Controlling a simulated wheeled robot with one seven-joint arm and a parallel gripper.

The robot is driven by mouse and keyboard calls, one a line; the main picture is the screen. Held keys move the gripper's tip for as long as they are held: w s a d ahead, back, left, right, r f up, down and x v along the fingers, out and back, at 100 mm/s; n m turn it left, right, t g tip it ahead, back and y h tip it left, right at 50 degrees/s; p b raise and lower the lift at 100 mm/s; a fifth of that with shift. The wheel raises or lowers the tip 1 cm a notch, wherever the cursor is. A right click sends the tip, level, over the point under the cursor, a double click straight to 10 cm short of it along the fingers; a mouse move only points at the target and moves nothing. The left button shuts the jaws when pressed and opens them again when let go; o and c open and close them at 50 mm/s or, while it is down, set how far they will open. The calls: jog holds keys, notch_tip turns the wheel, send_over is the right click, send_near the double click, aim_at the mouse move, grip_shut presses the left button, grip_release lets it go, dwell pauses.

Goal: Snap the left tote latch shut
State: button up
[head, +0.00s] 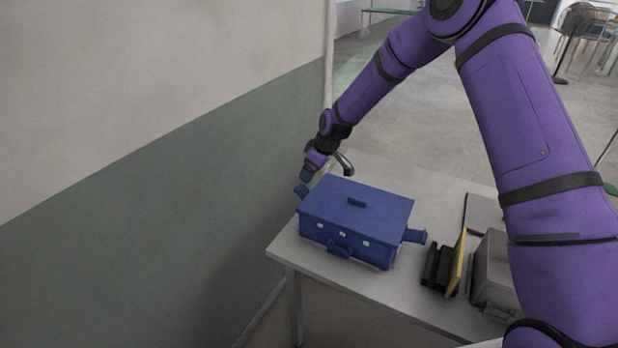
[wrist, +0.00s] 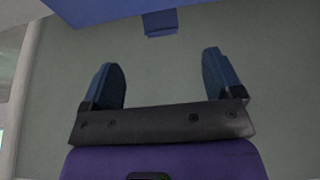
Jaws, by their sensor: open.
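The blue tote (head: 356,210) stands on the table with its lid on. Its left latch (head: 301,190) sticks out from the left side, tilted outward and up. A right latch (head: 414,236) sticks out from the other side, and a front clasp (head: 339,249) shows on the front. My gripper (head: 308,174) is just above the left latch; in the head view its fingers are too small to tell apart. In the wrist view my gripper (wrist: 164,82) is open and empty, with a blue tab, likely the left latch (wrist: 160,23), ahead between the fingers, apart from them. The tote's edge (wrist: 105,8) crosses the top.
The table (head: 390,298) carries a black and yellow item (head: 447,268) and a grey case (head: 495,268) right of the tote. A wall (head: 150,240) runs close along the left side. Bare tabletop lies in front of the tote.

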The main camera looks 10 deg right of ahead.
aim_at(301, 186)
jog(key=shift+d+r, duration=0.15)
jog(key=shift+r, duration=0.2)
jog(key=shift+c, duration=0.6)
jog(key=w+a+g+h, duration=0.1)
jog(key=w+a+h, duration=0.1)
jog(key=a+g+h, duration=0.1)
jog(key=a, duration=0.1)
jog(key=shift+w+f+g+h, duration=0.3)
jog(key=shift+w+f, duration=0.1)
notch_tip(301, 186, down, 11)
jog(key=shift+r, duration=0.2)
